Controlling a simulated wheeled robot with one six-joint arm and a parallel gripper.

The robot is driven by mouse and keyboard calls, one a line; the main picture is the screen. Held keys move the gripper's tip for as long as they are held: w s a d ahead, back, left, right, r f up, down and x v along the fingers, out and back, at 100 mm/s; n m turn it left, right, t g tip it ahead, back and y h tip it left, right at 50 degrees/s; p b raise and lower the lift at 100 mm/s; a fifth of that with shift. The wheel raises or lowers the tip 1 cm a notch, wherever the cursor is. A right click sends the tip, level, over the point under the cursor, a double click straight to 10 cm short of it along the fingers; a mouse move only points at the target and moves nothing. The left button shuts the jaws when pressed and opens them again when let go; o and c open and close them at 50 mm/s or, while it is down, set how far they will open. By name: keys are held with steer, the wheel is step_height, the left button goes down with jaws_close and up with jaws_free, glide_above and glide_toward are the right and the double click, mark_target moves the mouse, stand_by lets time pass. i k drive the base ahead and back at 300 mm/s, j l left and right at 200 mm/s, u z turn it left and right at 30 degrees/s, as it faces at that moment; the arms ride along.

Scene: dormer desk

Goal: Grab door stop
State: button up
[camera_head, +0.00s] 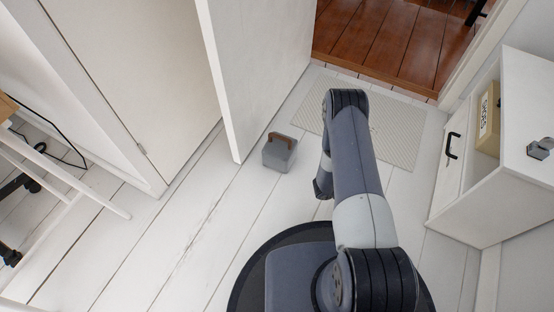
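The door stop (279,156) is a grey block with a brown strap handle on top. It sits upright on the white plank floor in the head view, just right of the lower edge of an open white door (254,75). My arm reaches forward to the right of the door stop, with clear floor between them. My gripper is hidden behind or below the arm's links, so its fingers cannot be made out.
A pale ribbed mat (400,130) lies before a doorway to a reddish wood floor (385,40). A white cabinet (505,150) with a dark handle stands at right. A white-legged desk or stool (75,180) and a cable are at left. Floor left of my base is clear.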

mark_target(279, 154)
steer(key=u, duration=0.45)
steer(key=l+u, duration=0.15)
steer(key=u, duration=0.3)
steer(key=i+l+u, duration=0.1)
steer(key=u, duration=0.35)
steer(key=l+u, duration=0.1)
steer(key=u, duration=0.35)
steer(key=l+u, duration=0.15)
steer(key=l, duration=0.4)
